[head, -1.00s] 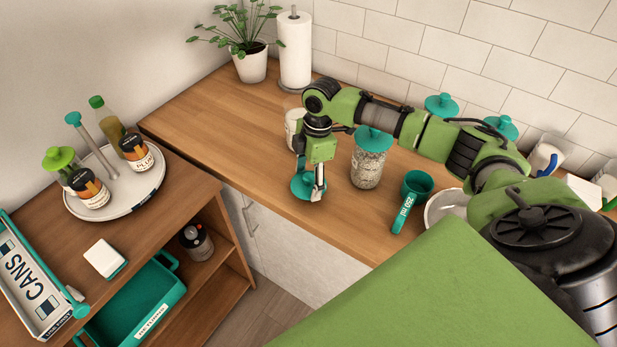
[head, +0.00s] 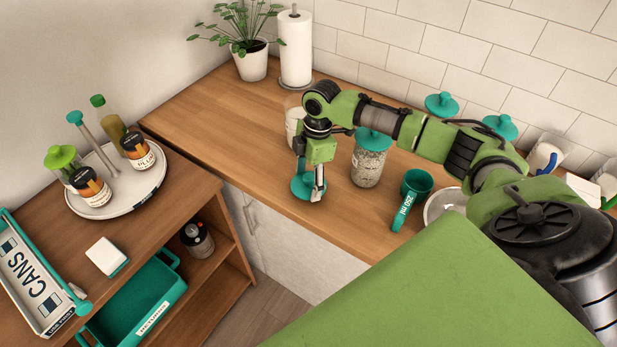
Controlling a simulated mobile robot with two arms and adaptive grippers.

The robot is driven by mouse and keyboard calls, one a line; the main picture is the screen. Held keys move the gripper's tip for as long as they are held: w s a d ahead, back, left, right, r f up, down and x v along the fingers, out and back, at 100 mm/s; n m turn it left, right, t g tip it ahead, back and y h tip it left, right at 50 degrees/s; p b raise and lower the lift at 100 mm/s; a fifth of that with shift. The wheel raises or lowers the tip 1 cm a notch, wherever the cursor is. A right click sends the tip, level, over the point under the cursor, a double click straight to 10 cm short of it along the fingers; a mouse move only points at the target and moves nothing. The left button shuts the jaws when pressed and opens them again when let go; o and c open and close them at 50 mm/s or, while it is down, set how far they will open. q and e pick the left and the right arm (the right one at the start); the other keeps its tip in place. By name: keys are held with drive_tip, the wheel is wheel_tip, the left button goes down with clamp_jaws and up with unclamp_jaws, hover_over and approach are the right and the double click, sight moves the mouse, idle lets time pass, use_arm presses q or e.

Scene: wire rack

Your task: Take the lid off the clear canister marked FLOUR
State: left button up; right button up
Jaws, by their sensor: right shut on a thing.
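My right gripper (head: 317,183) points down at the front of the wooden counter and is shut on a teal lid (head: 301,188). The lid is at or just above the counter surface; I cannot tell if it touches. A clear canister with whitish contents (head: 292,124) stands behind my gripper, partly hidden by my arm. No lid shows on it, and no FLOUR marking can be read. Another clear canister with speckled contents (head: 368,168) stands to the right with its teal lid (head: 374,142) on. My left gripper is out of view.
A teal measuring cup (head: 412,190) and a pale bowl (head: 440,203) stand right of the canisters. A paper towel roll (head: 295,50) and a potted plant (head: 249,62) stand at the back. The counter's left part is clear. A round tray (head: 125,203) with bottles is on the left shelf.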

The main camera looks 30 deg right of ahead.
drive_tip(key=shift+f, duration=0.55)
drive_tip(key=o, duration=1.8)
drive_tip(key=shift+r, duration=0.1)
